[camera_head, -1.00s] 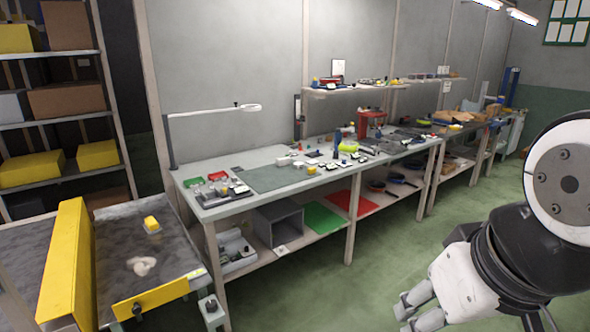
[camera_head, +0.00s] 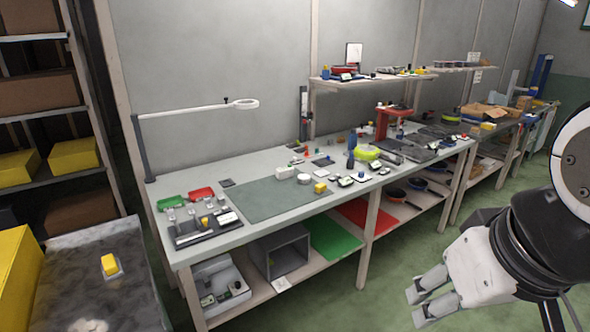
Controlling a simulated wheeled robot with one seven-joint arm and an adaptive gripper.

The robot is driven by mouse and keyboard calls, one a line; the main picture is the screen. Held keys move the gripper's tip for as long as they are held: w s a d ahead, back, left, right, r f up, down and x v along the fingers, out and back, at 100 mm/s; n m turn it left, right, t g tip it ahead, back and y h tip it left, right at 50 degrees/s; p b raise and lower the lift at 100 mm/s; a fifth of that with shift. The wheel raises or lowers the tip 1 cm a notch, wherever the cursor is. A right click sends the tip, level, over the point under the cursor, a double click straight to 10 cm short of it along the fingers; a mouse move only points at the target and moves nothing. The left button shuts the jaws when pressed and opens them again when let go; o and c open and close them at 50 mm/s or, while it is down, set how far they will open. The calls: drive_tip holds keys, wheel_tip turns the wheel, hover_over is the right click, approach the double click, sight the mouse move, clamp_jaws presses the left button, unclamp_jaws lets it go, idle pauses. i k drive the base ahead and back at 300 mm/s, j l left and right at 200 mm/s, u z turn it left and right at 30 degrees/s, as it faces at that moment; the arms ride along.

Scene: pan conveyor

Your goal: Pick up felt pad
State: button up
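I cannot say for certain which thing is the felt pad. A small dark flat square (camera_head: 227,183) lies at the back left of the workbench (camera_head: 170,247), and another dark flat square (camera_head: 323,161) lies further right near the back; either may be a pad, but their material is too small to tell. My gripper (camera_head: 417,305) hangs at the lower right, in front of the bench and well apart from both squares. Its two fingers are spread with a gap between them, and nothing shows in it.
A grey-green mat (camera_head: 269,199) covers the bench's left middle. Red (camera_head: 201,193) and green (camera_head: 170,202) trays stand left of it, behind a dark tray of small parts (camera_head: 203,236). A conveyor (camera_head: 77,280) stands lower left. The green floor before the bench is clear.

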sight(321, 188)
drive_tip(key=i+l+u, duration=0.15)
drive_tip(key=i+l, duration=0.15)
drive_tip(key=i, duration=0.35)
drive_tip(key=i+l+u, duration=0.1)
drive_tip(key=i+l, duration=0.3)
drive_tip(key=i, duration=0.25)
drive_tip(key=i+l+u, duration=0.15)
drive_tip(key=i+l, duration=0.3)
drive_tip(key=i, duration=0.15)
